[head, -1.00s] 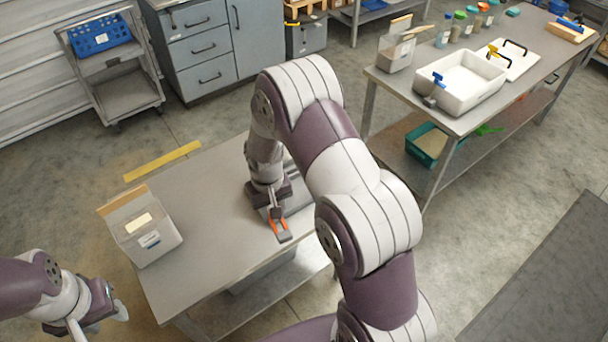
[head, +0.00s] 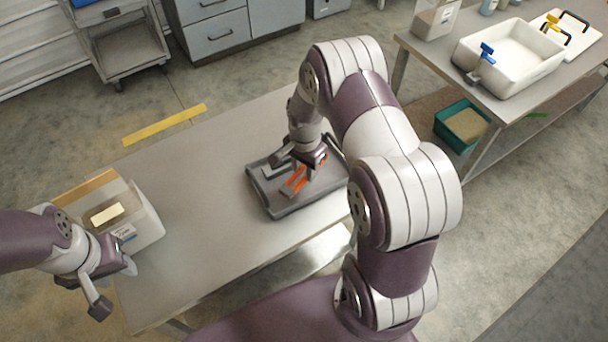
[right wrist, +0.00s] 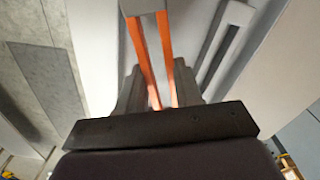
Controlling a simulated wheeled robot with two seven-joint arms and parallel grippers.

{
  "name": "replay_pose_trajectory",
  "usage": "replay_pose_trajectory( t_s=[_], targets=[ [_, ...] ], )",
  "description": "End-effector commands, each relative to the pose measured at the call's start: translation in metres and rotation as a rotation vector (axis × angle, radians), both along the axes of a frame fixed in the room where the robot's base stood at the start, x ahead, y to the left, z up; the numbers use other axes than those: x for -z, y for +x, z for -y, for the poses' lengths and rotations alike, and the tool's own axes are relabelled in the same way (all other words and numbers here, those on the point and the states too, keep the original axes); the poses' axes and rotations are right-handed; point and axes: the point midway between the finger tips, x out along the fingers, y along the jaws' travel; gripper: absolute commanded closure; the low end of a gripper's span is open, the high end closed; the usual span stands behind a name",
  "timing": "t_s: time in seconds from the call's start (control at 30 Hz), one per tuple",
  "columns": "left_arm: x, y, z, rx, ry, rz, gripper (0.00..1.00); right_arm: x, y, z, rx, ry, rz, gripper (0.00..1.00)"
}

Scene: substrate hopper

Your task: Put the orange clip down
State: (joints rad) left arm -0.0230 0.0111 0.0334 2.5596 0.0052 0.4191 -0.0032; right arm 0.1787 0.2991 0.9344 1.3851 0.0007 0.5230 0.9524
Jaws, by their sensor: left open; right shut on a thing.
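The orange clip (head: 293,182) is between the fingers of my right gripper (head: 301,168), which is shut on it. In the right wrist view the clip's two orange arms (right wrist: 154,55) run out from between the dark fingers to a grey end. The clip is over a dark grey tray (head: 272,207) on the table; I cannot tell whether it touches the tray floor. My left gripper (head: 115,286) is open and empty, at the left near the table's edge. My right arm hides part of the table to the right of the tray.
A white box (head: 145,226) with an orange-brown edge and a label stands at the table's left end, close to my left gripper. The grey tabletop (head: 205,200) between box and tray is clear. A second table with a white basin (head: 510,75) stands at the back right.

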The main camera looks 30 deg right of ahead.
Motion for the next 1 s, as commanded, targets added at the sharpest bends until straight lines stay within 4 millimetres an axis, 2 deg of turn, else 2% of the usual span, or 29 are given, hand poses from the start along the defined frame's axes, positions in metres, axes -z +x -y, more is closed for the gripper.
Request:
replay_pose_trajectory(
  t_s=[0.3, 0.67, 0.7, 0.77, 0.8, 1.0],
  targets=[
    [-0.003, 0.0, 0.0, 0.0, 0.0, 0.0, 0.57, 0.042, 0.005, 0.001, -0.001, 0.0, 0.0, 0.95],
    [0.0, 0.0, 0.0, 0.0, 0.0, 0.0, 0.57, 0.047, 0.004, 0.001, -0.001, 0.0, 0.001, 0.95],
    [0.0, 0.0, 0.0, 0.0, 0.0, 0.0, 0.57, 0.047, 0.004, 0.001, -0.001, 0.0, 0.001, 0.62],
    [0.0, 0.0, 0.0, 0.0, 0.0, 0.0, 0.57, 0.047, 0.004, 0.001, -0.001, 0.0, 0.001, 0.43],
    [0.0, 0.0, 0.0, 0.0, 0.0, 0.0, 0.57, 0.046, 0.004, 0.001, -0.002, 0.0, 0.001, 0.4],
    [0.0, 0.0, 0.0, 0.0, 0.0, 0.0, 0.57, 0.046, 0.004, 0.001, -0.002, 0.0, 0.001, 0.4]
  ],
)
